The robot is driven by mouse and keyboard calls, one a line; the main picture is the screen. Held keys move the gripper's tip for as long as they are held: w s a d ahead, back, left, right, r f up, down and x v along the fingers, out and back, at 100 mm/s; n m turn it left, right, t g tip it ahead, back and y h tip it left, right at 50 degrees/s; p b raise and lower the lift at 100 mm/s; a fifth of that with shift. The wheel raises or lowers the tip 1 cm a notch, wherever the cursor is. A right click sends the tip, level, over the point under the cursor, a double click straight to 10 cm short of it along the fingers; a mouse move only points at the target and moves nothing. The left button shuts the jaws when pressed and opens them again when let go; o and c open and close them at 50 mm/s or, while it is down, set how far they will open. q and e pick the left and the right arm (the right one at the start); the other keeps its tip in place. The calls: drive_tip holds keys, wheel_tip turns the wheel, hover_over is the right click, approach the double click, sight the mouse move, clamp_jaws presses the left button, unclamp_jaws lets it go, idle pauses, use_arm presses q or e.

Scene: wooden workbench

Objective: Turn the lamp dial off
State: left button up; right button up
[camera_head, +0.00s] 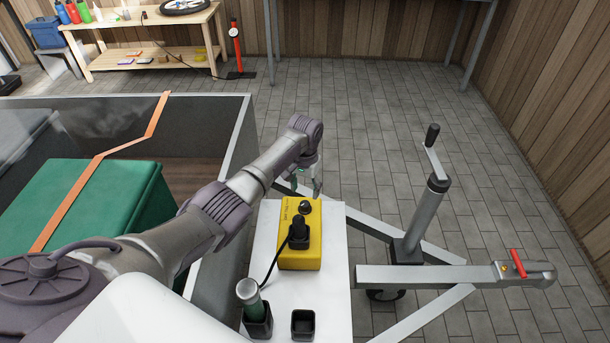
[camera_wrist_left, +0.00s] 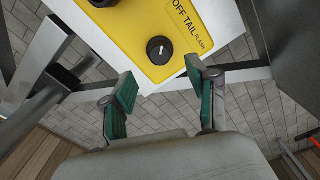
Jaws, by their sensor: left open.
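The lamp dial (camera_head: 305,207) is a small round black knob on a yellow control box (camera_head: 312,258). The box lies on a white surface, with a black plug standing in it beside the dial. In the left wrist view the dial (camera_wrist_left: 160,50) has a small pale mark, and printed lettering beside it includes OFF, TAIL and a partly legible word. My left gripper (camera_head: 305,184) is at the far end of the box, near the dial. In the wrist view its green-padded fingers (camera_wrist_left: 161,83) are apart, with the dial visible beyond the gap, not gripped. My right gripper is out of view.
The black plug (camera_head: 299,235) has a cable running down the white surface (camera_head: 333,285). A green-handled tool (camera_head: 248,291) in a black holder and an empty black cup (camera_head: 303,324) stand nearer. A trailer frame with crank (camera_head: 433,175) is at right. A green box (camera_head: 130,205) lies left.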

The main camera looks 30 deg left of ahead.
sight(305, 203)
use_arm(q)
wheel_tip(305, 203, up, 6)
idle(0.6)
